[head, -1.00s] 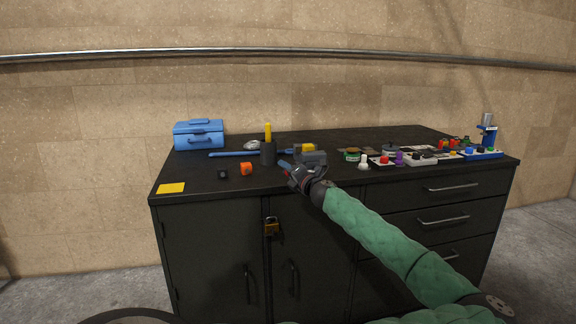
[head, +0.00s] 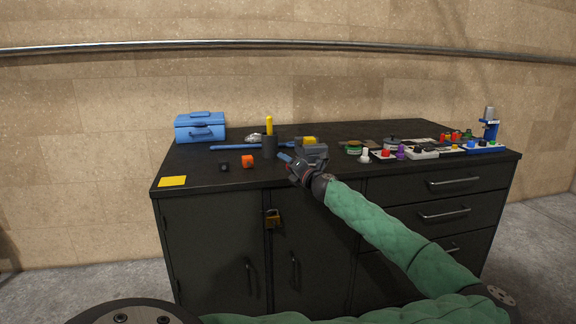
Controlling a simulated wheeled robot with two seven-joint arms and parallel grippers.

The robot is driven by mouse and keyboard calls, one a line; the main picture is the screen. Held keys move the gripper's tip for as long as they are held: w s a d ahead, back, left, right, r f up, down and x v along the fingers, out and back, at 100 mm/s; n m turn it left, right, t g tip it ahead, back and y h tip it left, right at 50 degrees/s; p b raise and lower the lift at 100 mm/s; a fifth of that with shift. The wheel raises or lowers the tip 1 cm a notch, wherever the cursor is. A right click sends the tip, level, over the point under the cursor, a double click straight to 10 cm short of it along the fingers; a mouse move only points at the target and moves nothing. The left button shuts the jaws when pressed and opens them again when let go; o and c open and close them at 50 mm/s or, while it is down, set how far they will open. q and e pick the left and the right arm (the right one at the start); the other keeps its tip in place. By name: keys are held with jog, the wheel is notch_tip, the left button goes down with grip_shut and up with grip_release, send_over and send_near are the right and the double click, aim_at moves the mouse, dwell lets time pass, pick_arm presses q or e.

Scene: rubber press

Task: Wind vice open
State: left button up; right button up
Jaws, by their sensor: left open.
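The vice (head: 313,152) is a grey block-shaped tool near the front edge of the dark bench, with a yellow piece (head: 309,140) at its top. My left gripper (head: 289,163) is open at the vice's front left, just over the bench edge. Its forearm reaches in from the lower right, after the elbow bends back. A small blue part shows at the fingertips; I cannot tell whether it belongs to the gripper or the vice. The vice's handle is not clearly seen, and contact cannot be told. My right gripper is out of view.
A blue bar (head: 235,147) lies behind. Button boxes (head: 421,152) crowd the right. A blue toolbox (head: 200,128) stands back left.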

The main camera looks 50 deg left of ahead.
pick_arm(q)
jog(key=shift+d, duration=0.1)
jog(key=d, duration=0.7)
jog(key=shift+w+d+f, duration=0.15)
jog(key=shift+d+f, duration=0.1)
jog(key=shift+f, duration=0.15)
dwell(0.3)
